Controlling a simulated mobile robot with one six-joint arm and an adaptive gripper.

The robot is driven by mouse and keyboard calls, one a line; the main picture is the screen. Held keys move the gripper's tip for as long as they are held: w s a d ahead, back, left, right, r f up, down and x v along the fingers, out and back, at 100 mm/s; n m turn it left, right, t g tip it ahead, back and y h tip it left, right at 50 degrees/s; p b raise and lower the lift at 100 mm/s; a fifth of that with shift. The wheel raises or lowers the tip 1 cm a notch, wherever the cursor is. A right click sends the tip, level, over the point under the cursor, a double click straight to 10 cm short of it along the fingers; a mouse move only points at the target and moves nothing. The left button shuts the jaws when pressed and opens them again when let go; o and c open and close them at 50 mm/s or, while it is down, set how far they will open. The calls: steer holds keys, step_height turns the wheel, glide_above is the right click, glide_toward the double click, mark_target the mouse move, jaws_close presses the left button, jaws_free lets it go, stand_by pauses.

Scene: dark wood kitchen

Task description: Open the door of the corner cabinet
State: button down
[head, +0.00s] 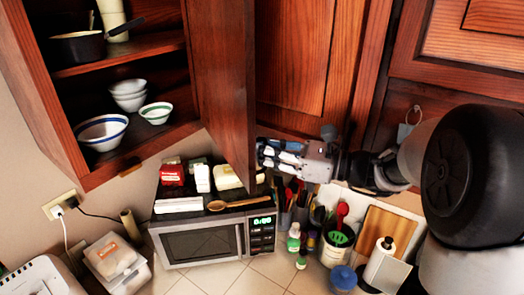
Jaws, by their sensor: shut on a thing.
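The corner cabinet (74,157) is at the upper left, with its shelves showing. Its reddish wood door (222,75) stands open, seen at a steep angle, swung out to the right of the opening. My gripper (264,153) comes in from the right and is shut at the lower part of the door's right edge, on its far face. Whether it holds a handle or the edge is hidden.
Bowls (102,130) and a dark pot (78,46) stand on the shelves. A microwave (200,243) with boxes and a wooden spoon (238,203) on top is below the door. Utensil holders and bottles (294,238) crowd the counter under my arm.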

steer(key=shift+f, duration=0.1)
steer(key=c, duration=1.9)
jaws_free()
steer(key=shift+s+d, duration=0.1)
steer(key=shift+s, duration=0.05)
steer(key=shift+o, duration=1)
steer(key=v, duration=1.2)
